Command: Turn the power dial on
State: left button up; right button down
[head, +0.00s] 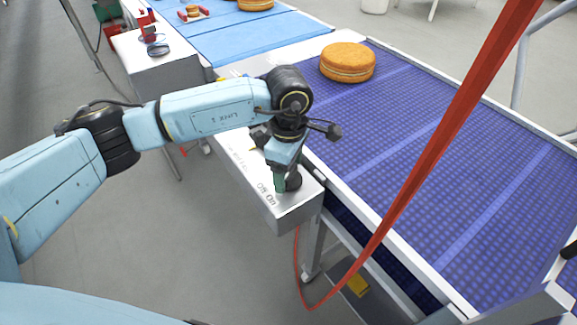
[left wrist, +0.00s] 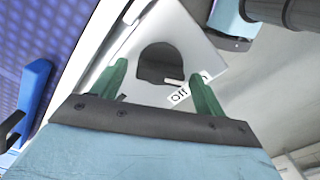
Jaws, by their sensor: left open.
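The power dial (left wrist: 158,62) is a dark round knob with a short white mark, on a light grey control box (head: 230,160) beside the conveyor. The white mark lies on the side near the "Off On" label (head: 266,192); I cannot tell which word it points to. My left gripper (head: 282,182) is over the box end, pointing down. In the left wrist view its green fingers (left wrist: 158,70) are open, one on each side of the dial; contact is unclear. In the head view the dial (head: 294,182) is partly hidden by the gripper. My right gripper is not in view.
A blue conveyor belt (head: 420,150) with a pale side rail runs right of the box, carrying a round cake layer (head: 347,62). A red band (head: 450,125) crosses the right foreground diagonally. Another grey box (head: 155,60) stands further back. Floor left of the box is clear.

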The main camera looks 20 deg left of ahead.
pick_arm(q)
notch_tip(320, 180, up, 13)
jog(key=shift+r, duration=0.2)
dwell(0.3)
dwell(0.3)
